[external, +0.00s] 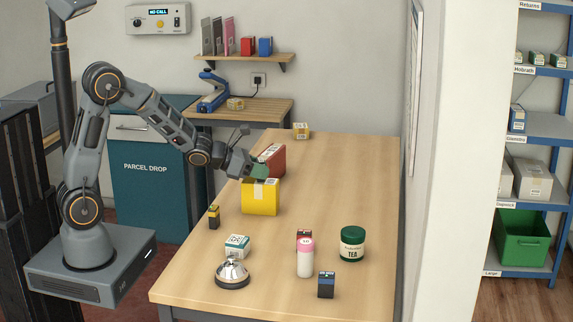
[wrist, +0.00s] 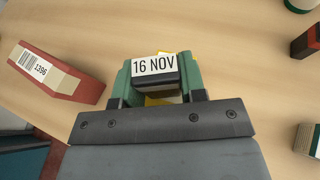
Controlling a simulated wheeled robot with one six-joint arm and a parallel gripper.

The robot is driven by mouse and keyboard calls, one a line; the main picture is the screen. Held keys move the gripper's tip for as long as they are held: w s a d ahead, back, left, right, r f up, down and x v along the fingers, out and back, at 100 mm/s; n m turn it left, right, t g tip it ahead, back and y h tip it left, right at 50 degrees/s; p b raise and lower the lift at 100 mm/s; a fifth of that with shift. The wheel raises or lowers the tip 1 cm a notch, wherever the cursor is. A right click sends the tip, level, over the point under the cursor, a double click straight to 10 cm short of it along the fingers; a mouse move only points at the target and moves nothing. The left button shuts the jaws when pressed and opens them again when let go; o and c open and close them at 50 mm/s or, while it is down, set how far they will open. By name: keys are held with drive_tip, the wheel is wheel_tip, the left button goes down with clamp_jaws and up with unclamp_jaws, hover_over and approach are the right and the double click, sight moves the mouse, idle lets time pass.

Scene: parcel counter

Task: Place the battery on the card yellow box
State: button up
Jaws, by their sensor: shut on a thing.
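My gripper (wrist: 157,83) has green fingers and is shut on a dark block with a white label reading "16 NOV" (wrist: 155,65). In the external view my gripper (external: 259,171) is just above the yellow box (external: 260,200), which stands on the counter. A little of the yellow box (wrist: 158,101) shows below the held block in the wrist view. I cannot tell whether the block touches the box. A small upright black and yellow thing (external: 214,216), which looks like a battery, stands on the counter left of the yellow box, apart from my gripper.
A red box (external: 273,157) lies close behind the yellow box; it also shows in the wrist view (wrist: 58,73).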

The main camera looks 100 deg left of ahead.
drive_tip(key=shift+f, duration=0.15)
drive_tip(key=o, duration=1)
drive_tip(key=shift+r, duration=0.2)
drive_tip(key=shift+s+r, duration=0.15)
drive_tip(key=shift+s, duration=0.05)
drive_tip(key=shift+p+v, duration=0.6)
drive_tip(key=shift+v, duration=5.25)
